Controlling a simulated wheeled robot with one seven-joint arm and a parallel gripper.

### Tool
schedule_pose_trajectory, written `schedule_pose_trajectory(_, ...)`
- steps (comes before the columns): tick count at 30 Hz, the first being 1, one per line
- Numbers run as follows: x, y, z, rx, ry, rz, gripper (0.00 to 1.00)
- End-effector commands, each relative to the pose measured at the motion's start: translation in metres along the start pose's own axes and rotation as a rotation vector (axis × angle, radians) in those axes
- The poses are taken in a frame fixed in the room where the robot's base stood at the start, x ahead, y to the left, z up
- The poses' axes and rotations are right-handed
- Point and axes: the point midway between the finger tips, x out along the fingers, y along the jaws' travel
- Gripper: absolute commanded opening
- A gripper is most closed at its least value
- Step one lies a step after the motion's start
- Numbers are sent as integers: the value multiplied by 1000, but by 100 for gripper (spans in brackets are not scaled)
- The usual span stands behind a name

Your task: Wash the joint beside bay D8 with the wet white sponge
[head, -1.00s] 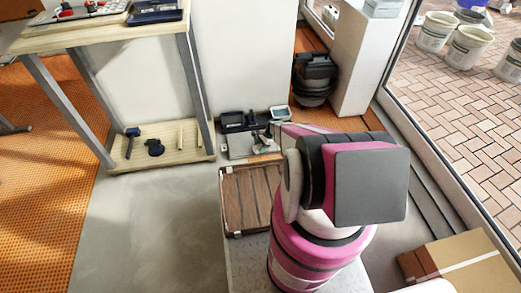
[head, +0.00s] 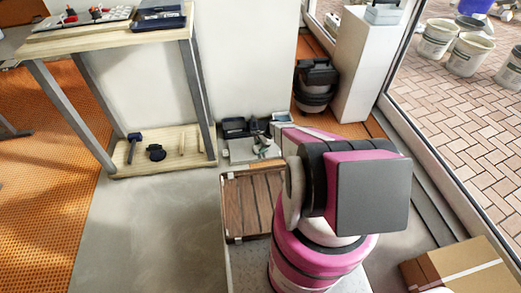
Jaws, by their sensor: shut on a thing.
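My arm reaches away over the wooden slatted panel (head: 254,203) toward the floor by the white wall. My gripper (head: 264,146) shows small and partly hidden past my arm, low over a pale patch of floor. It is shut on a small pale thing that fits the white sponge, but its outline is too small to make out. The joint and bay D8 cannot be picked out in this view.
Dark trays (head: 236,127) stand at the wall beyond my gripper. A wooden bench (head: 100,40) with a low shelf (head: 118,165) stands left. A black vacuum-like machine (head: 316,88) stands behind, beside a white pillar (head: 366,70). A cardboard box (head: 455,264) lies right. Grey floor at left is clear.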

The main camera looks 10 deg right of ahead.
Motion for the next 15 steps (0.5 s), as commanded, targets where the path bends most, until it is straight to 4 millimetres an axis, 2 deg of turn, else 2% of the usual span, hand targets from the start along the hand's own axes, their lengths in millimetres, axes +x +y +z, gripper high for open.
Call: schedule_pose_trajectory(15,-3,-29,-9,0,4,-3,22)
